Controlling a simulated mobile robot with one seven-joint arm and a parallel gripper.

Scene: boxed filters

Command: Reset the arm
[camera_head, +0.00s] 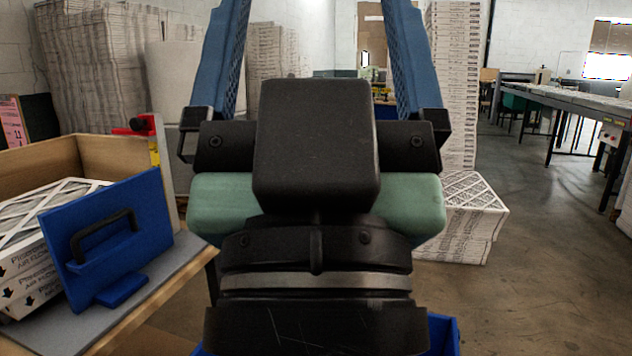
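My gripper (316,20) fills the middle of the head view, raised and pointing away from the camera. Its two long blue fingers stand well apart on either side of a black body and run past the top edge, so their tips are cut off. Nothing is held in the visible gap between them; the room's background shows through it. The green and black wrist parts below are mine.
At left, a wooden table (138,308) bears filter boxes (24,262) and a blue plate with a black handle (112,235). Filter stacks stand behind (95,70) and right of the gripper (468,220). A conveyor (560,97) stands far right. Floor at right is clear.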

